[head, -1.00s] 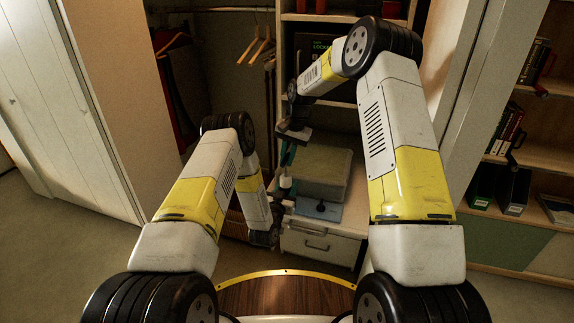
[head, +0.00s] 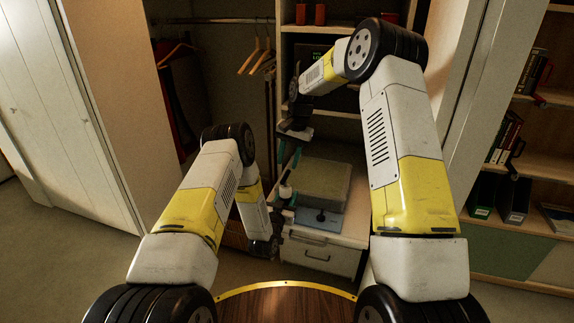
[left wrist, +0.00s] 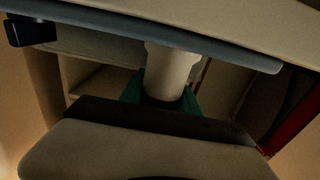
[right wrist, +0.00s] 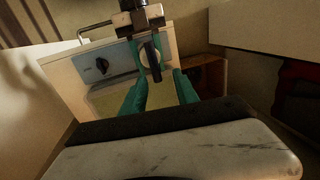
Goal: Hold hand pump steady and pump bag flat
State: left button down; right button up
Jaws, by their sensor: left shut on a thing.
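The hand pump (head: 285,191) has a pale cylinder body left of the bag and shows between the teal fingers in the left wrist view (left wrist: 170,72). My left gripper (head: 285,205) is shut on this body. My right gripper (head: 290,160) is above the pump; in the right wrist view (right wrist: 160,75) its teal fingers stand apart, with a dark rod-like pump handle (right wrist: 154,50) near their tips. Whether they touch it is unclear. The bag seems to be the bulky grey-green block (head: 328,183), with a blue sheet and dark round knob (head: 320,216) in front.
The bag rests on a pale drawer cabinet (head: 318,256) inside an open closet. Shelves stand behind it and hangers (head: 258,57) hang at the left. A bookshelf (head: 520,190) stands at the right. Bare floor shows at the left.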

notch_tip(320, 180, up, 10)
jog(key=d, duration=0.1)
jog(key=shift+s+d+f, duration=0.25)
jog(key=shift+d, duration=0.15)
send_near(286, 176)
jog(key=f, duration=0.3)
jog(key=a+f, duration=0.1)
jog(key=f, duration=0.3)
jog(key=a+f, duration=0.1)
jog(key=f, duration=0.2)
jog(key=shift+w+f, duration=0.3)
jog(key=shift+f, duration=0.05)
grip_shut()
